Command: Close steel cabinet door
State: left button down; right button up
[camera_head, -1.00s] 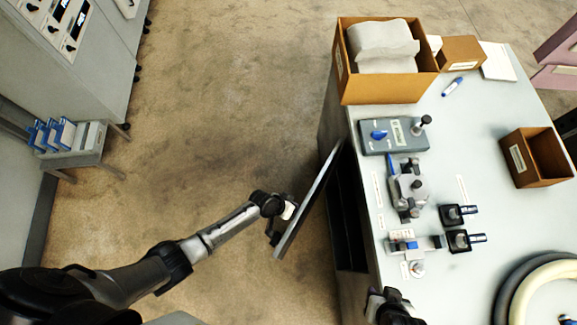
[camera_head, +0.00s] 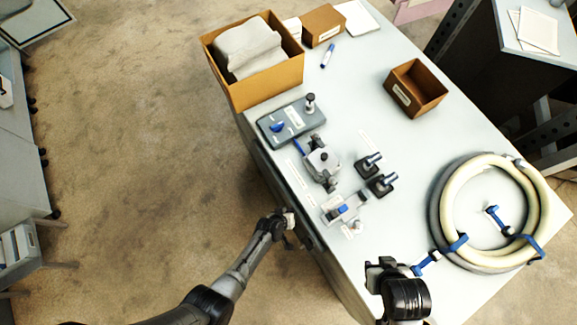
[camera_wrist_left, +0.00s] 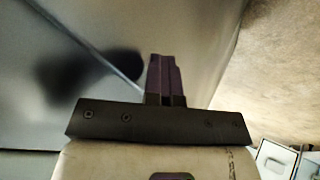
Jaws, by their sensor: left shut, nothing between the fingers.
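The steel cabinet (camera_head: 352,300) stands under a pale worktop, seen from above. Its door (camera_head: 309,240) lies along the cabinet's side, seen almost edge-on; I cannot tell if it is fully flush. My left gripper (camera_head: 288,222) is at the door's outer side. In the left wrist view, its shut, empty fingers (camera_wrist_left: 164,76) point at a grey metal surface (camera_wrist_left: 200,35) with a seam running diagonally; whether they touch it is unclear. My right gripper (camera_head: 380,268) is over the worktop's near end, and its fingers are hard to make out.
The worktop (camera_head: 400,150) carries a large cardboard box (camera_head: 265,85), a small open brown box (camera_head: 415,88), a grey switch unit (camera_head: 290,122), clamps and a coiled hose (camera_head: 440,215). Open floor (camera_head: 130,130) lies left of the cabinet. A grey cabinet stands at far left.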

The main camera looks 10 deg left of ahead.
pick_arm(q)
jog(key=shift+w+d+r, duration=0.1)
jog(key=shift+w+d, duration=0.2)
jog(key=shift+d, duration=0.05)
dwell(0.3)
jog(key=s+a+r+p, duration=0.4)
jog(key=s+r, duration=0.3)
jog(key=s, duration=0.2)
jog(key=shift+a+r, duration=0.3)
jog(key=shift+a, duration=0.15)
